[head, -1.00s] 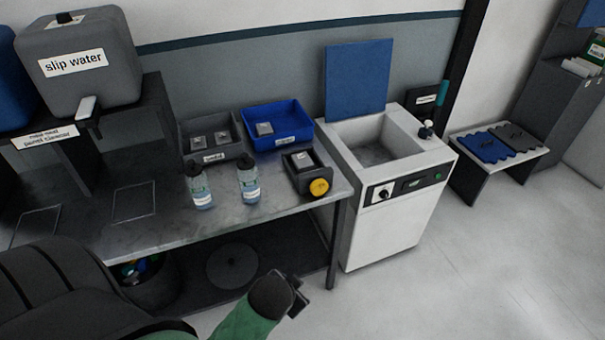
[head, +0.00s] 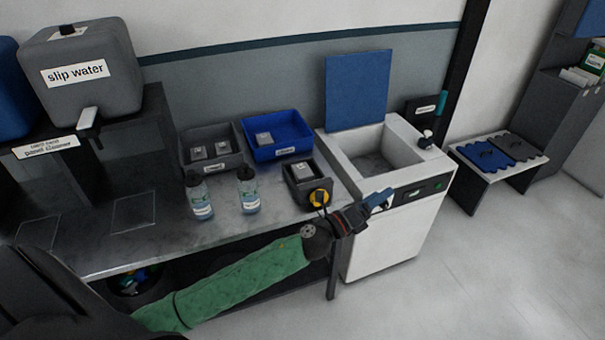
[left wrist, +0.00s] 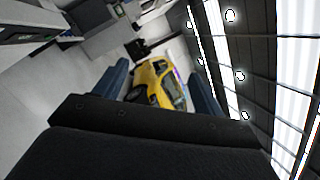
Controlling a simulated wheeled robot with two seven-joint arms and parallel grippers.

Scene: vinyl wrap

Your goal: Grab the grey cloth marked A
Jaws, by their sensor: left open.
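No letter A is readable, so I cannot tell which item is the marked cloth. Small grey folded-looking pieces lie in the grey tray (head: 232,163), in the blue tray (head: 291,136) and in a small dark box (head: 318,190) with a yellow knob. My left gripper (head: 383,198) is open and empty in front of the white sink unit, right of the dark box. Its blue fingers (left wrist: 157,72) stand apart in the left wrist view. My right gripper is out of view.
Two bottles (head: 248,190) stand on the steel table (head: 165,232). A slip water tank (head: 85,75) stands at the left. The white sink unit (head: 385,240) has a raised blue lid (head: 358,90). Floor at the right is free. A yellow car (left wrist: 160,85) shows in the left wrist view.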

